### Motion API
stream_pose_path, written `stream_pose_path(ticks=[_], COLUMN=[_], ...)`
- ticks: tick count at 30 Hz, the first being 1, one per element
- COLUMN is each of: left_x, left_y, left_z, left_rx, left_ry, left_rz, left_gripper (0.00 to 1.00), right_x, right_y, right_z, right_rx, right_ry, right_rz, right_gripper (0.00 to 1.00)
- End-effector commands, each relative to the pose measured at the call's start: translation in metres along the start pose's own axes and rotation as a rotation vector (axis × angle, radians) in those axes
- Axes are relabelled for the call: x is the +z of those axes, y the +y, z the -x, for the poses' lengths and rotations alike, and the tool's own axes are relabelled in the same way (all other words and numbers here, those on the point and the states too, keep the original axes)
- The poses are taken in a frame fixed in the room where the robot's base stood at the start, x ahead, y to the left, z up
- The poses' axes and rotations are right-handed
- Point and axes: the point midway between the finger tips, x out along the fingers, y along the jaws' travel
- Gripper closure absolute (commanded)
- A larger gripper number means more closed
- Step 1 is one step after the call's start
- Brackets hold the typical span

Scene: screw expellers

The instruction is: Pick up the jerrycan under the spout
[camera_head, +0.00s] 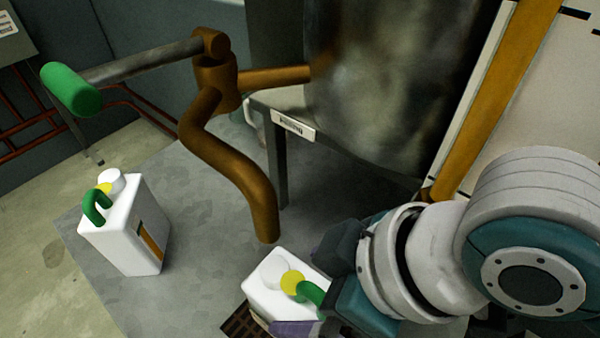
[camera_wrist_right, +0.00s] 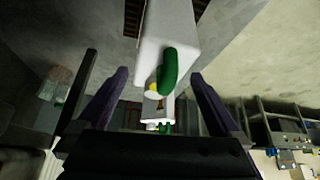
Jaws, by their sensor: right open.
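A white jerrycan (camera_head: 270,292) with a green handle, a yellow part and a white cap stands below the open end of the brown spout (camera_head: 262,225). My right gripper (camera_head: 322,290) is at its right side, by the green handle. In the right wrist view the jerrycan (camera_wrist_right: 168,35) is ahead, and its green handle (camera_wrist_right: 168,72) lies between the fingertips of my open right gripper (camera_wrist_right: 158,80). I cannot tell whether the fingers touch the handle. A second white jerrycan (camera_head: 125,235) with a green handle stands to the left. My left gripper is not seen.
A brown pipe valve with a green-gripped lever (camera_head: 72,90) rises above the jerrycans. A large dark metal tank (camera_head: 385,90) on a legged stand (camera_head: 283,170) is behind. A floor grate (camera_head: 240,325) lies at the near jerrycan's base. Grey floor between the two jerrycans is clear.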

Motion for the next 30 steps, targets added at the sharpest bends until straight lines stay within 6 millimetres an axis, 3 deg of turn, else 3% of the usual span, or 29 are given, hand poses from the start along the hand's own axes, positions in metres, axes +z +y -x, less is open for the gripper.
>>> stream_pose_path(ticks=[4, 12, 30], left_x=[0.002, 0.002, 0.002], left_y=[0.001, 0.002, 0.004], left_z=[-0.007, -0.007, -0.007], left_rx=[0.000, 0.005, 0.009], left_ry=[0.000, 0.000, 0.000], left_rz=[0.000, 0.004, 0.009], left_gripper=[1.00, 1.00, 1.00], right_x=[0.001, 0.000, 0.001], right_y=[0.000, 0.000, 0.000], right_z=[-0.021, -0.023, -0.023], right_rx=[0.000, 0.001, 0.001], right_ry=[-0.001, 0.000, 0.000], right_rz=[0.001, 0.002, 0.001], right_gripper=[0.00, 0.00, 0.66])
